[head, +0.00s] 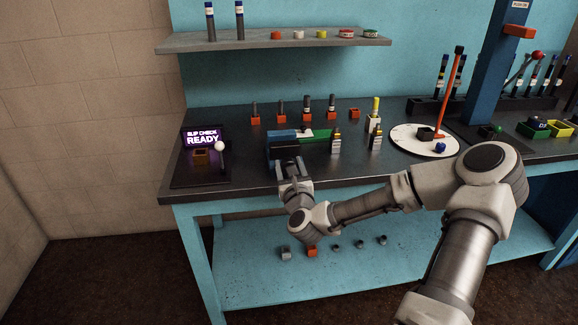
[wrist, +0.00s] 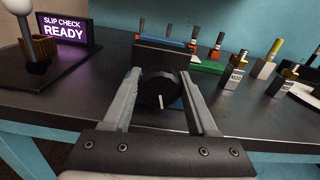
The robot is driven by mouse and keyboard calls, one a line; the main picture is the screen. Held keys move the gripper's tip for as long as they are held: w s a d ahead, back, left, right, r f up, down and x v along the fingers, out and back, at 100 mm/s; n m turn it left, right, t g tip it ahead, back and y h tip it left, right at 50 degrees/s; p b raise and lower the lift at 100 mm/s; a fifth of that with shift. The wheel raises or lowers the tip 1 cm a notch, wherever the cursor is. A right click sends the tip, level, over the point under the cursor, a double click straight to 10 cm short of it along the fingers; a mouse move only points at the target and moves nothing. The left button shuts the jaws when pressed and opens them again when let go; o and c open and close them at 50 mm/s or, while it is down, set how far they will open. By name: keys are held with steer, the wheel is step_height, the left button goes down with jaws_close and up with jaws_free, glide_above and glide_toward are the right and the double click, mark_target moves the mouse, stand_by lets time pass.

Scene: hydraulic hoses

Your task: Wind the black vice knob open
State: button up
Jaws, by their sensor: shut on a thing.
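The black vice knob (wrist: 160,92) faces me in the wrist view, with a white line on its face pointing down. My gripper (wrist: 162,100) has one finger on each side of it and is shut on it. The vice body (wrist: 165,54) stands behind the knob, dark with some blue beneath. In the head view the vice (head: 284,151) sits at the front edge of the bench, and my gripper (head: 291,168) reaches it from the front. The knob is hidden there by my gripper.
A sign reading SLIP CHECK READY (head: 202,138) and a white-balled lever (head: 219,147) stand left of the vice. A white round plate (head: 424,141) lies farther right.

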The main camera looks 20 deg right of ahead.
steer(key=shift+n, duration=1.4)
steer(key=o, duration=1.4)
steer(key=shift+m, duration=0.3)
